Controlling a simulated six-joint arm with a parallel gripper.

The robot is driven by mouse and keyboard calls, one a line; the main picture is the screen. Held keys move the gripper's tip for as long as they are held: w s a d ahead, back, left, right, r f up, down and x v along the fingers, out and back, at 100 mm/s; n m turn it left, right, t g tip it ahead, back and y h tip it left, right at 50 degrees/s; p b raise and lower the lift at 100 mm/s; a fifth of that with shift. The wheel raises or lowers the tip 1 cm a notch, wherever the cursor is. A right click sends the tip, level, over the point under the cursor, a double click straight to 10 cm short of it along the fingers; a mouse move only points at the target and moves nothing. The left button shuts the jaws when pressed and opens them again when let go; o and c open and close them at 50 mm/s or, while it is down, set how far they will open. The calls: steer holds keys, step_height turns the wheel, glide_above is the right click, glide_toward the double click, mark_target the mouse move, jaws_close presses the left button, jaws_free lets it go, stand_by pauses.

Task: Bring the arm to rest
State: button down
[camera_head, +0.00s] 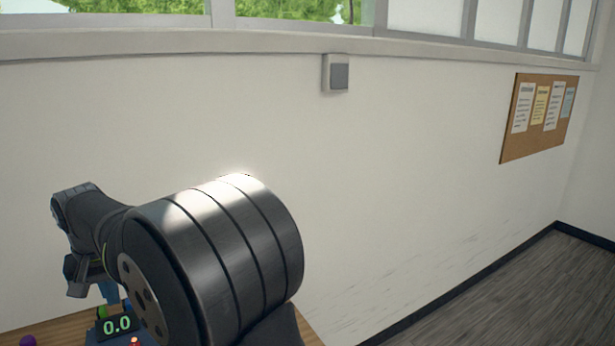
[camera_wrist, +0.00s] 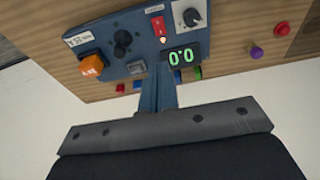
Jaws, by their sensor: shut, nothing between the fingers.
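My arm reaches in from the lower middle of the head view, its thick dark link in front of a white wall. My gripper (camera_wrist: 163,78) is shut and empty in the wrist view. Its blue fingers point at a blue control panel (camera_wrist: 125,58) and overlap the panel's edge in the picture; I cannot tell whether they touch it.
The panel carries an orange button (camera_wrist: 92,66), a red switch (camera_wrist: 157,26), a dial (camera_wrist: 191,17) and a display (camera_wrist: 181,56) reading 0.0. It lies on a wooden table (camera_wrist: 40,62) with several small coloured pieces. A cork board (camera_head: 540,117) hangs at right.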

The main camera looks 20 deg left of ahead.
steer(key=shift+w+a+f, duration=0.1)
steer(key=shift+w+f, duration=0.05)
steer(key=shift+f, duration=1.65)
